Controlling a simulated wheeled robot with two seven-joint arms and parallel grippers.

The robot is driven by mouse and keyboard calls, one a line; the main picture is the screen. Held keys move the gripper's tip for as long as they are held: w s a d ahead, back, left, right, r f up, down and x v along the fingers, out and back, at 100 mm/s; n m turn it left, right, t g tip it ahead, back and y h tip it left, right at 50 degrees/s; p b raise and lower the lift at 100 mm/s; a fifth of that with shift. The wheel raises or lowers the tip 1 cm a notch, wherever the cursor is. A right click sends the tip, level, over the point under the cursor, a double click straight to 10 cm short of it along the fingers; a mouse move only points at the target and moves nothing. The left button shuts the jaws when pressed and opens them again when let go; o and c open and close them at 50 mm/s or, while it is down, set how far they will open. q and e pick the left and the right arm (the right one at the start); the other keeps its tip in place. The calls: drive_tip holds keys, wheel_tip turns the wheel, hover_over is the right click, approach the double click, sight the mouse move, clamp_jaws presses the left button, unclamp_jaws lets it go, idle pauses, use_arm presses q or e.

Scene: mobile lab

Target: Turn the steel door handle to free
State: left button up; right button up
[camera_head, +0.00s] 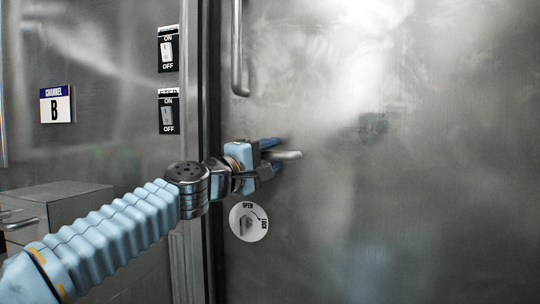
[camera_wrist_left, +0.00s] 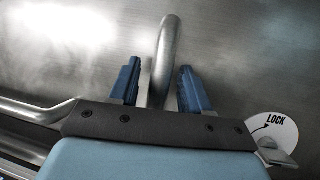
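The steel door handle (camera_head: 289,155) is a short bent lever on the steel door (camera_head: 400,210), and it points right, about level, in the head view. My left gripper (camera_head: 271,157) is at the handle, with one blue finger above it and one below. In the left wrist view the handle (camera_wrist_left: 168,45) stands between the two blue fingers of the left gripper (camera_wrist_left: 162,85). The fingers are apart, with a gap showing on the left side of the handle. The handle's base is hidden by the gripper. My right gripper is not in view.
A round OPEN/LOCK dial (camera_head: 248,222) sits just below the gripper. A vertical steel pull bar (camera_head: 237,50) is above it. Two ON/OFF switches (camera_head: 168,50) and a CHANNEL B sign (camera_head: 56,104) are on the left wall. A grey cabinet (camera_head: 60,205) stands lower left.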

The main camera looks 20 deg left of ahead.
sight(272, 184)
use_arm(q)
clamp_jaws()
drive_tip(key=shift+f, duration=0.1)
drive_tip(key=f+m+g, duration=0.1)
drive_tip(key=m, duration=0.1)
drive_tip(key=a+f+m+g+p, duration=0.1)
drive_tip(key=m, duration=0.1)
drive_tip(key=f+m+g+p, duration=0.1)
drive_tip(key=f+m, duration=0.1)
drive_tip(key=m, duration=0.1)
drive_tip(key=shift+a+f+y, duration=0.1)
drive_tip(key=shift+a+y, duration=0.2)
drive_tip(key=m, duration=0.1)
drive_tip(key=a+f+m+y+p, duration=0.1)
drive_tip(key=shift+a+f+m+g+p, duration=0.3)
drive_tip(key=shift+g, duration=0.1)
drive_tip(key=shift+a+f+m+g+y+p, duration=0.2)
drive_tip(key=shift+a+f+m+y+p, duration=0.15)
drive_tip(key=shift+a+m+y, duration=0.25)
drive_tip(key=shift+a+f+m+g+y+p, duration=0.2)
drive_tip(key=shift+a+f+m+y+p, duration=0.15)
drive_tip(key=shift+m, duration=0.35)
drive_tip(key=shift+w+a, duration=0.1)
